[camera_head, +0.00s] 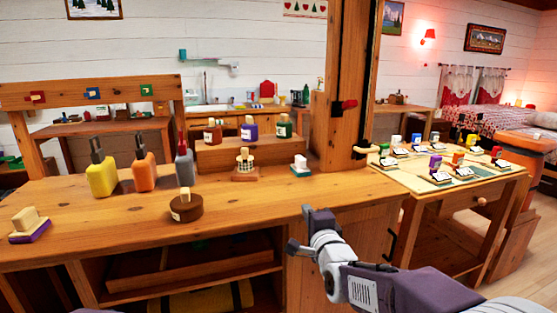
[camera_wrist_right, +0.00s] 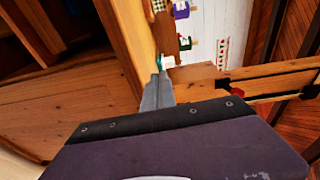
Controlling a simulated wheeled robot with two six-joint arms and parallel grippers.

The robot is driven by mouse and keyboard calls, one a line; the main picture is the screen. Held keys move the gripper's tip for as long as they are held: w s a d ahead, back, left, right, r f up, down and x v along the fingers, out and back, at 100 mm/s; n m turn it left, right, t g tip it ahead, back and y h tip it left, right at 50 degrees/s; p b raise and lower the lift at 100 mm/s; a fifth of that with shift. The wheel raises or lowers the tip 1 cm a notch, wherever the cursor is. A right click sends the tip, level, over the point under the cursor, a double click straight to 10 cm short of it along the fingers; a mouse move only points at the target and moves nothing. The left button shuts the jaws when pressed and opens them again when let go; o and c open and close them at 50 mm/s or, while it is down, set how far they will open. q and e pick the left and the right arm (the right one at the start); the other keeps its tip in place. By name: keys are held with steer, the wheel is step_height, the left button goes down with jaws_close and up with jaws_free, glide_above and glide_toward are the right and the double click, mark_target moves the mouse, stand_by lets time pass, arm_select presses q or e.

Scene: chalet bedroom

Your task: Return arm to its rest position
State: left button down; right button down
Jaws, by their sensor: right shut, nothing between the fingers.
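My right arm comes in from the lower right in the head view. Its gripper (camera_head: 306,230) is in front of the wooden workbench (camera_head: 330,200), near its front edge, with nothing held. In the right wrist view the gripper fingers (camera_wrist_right: 160,82) are together and empty, pointing toward the bench and the wooden post. My left gripper does not show in either view.
The bench holds yellow (camera_head: 101,175), orange (camera_head: 144,172) and grey (camera_head: 184,165) bottles, a round brown block (camera_head: 186,207) and a small riser (camera_head: 230,153) with jars. A wooden post (camera_head: 346,90) rises behind my gripper. A side table (camera_head: 465,190) with several stamp-like items stands right.

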steer(key=s+d+f+n+g+h, duration=0.15)
steer(key=s+d+f+g, duration=0.3)
steer(key=f, duration=0.45)
steer(key=s+d+f+n+g+h, duration=0.1)
steer(key=s+d+f+n+g, duration=0.2)
steer(key=s+d+f, duration=0.45)
steer(key=s+a+f+n+g, duration=0.1)
steer(key=s+f+n+g, duration=0.4)
steer(key=s, duration=0.4)
steer(key=s+a+f+n+g, duration=0.1)
steer(key=s+f+n+g, duration=0.3)
steer(key=s+f+n, duration=0.4)
step_height(320, 180, up, 38)
steer(key=m+p, duration=0.2)
steer(key=p, duration=3.5)
steer(key=shift+t, duration=0.35)
